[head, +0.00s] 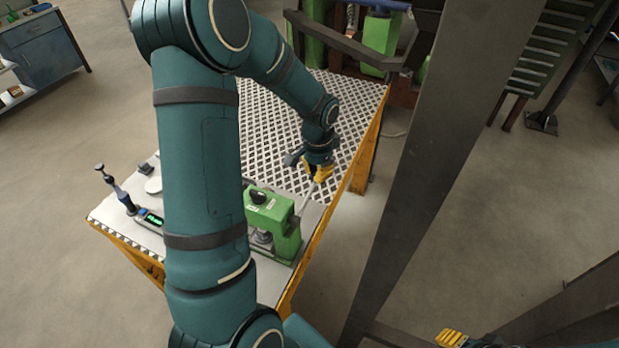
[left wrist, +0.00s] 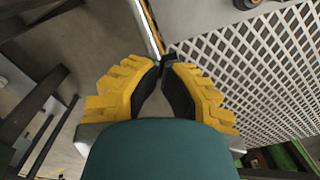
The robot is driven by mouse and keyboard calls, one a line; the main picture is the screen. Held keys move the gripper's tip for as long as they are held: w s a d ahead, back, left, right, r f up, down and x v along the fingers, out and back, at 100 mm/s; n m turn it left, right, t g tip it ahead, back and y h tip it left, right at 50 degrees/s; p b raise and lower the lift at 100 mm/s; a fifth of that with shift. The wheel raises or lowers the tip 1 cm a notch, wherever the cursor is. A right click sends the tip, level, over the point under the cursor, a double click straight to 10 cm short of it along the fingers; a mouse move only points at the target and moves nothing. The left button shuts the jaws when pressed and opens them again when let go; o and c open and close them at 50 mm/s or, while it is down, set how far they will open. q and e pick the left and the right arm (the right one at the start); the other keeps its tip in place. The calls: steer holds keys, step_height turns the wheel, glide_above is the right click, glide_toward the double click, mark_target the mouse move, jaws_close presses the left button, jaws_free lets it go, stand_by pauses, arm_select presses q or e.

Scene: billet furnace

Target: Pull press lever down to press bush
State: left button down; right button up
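The green press (head: 272,222) stands on the workbench with a black knob on top. Its silver press lever (head: 308,197) slants up and right from the press side to my left gripper (head: 320,172). In the left wrist view my left gripper's yellow fingers (left wrist: 165,67) converge with their tips close together at a dark piece, which looks like the lever's end. A round metal part (head: 262,238) sits low at the press front; I cannot tell whether it is the bush. My right gripper (head: 450,339) shows only as a yellow piece at the bottom edge.
The workbench (head: 282,125) has a perforated top and an orange frame. A dark steel post (head: 440,165) rises right of the bench.

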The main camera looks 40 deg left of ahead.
arm_select(q)
steer(key=shift+f, duration=0.45)
steer(key=shift+f+b, duration=0.2)
steer(key=shift+b, duration=0.15)
steer(key=shift+w+f+b, duration=0.1)
steer(key=shift+f+b, duration=0.8)
steer(key=shift+f, duration=0.3)
stand_by(1.2)
stand_by(0.4)
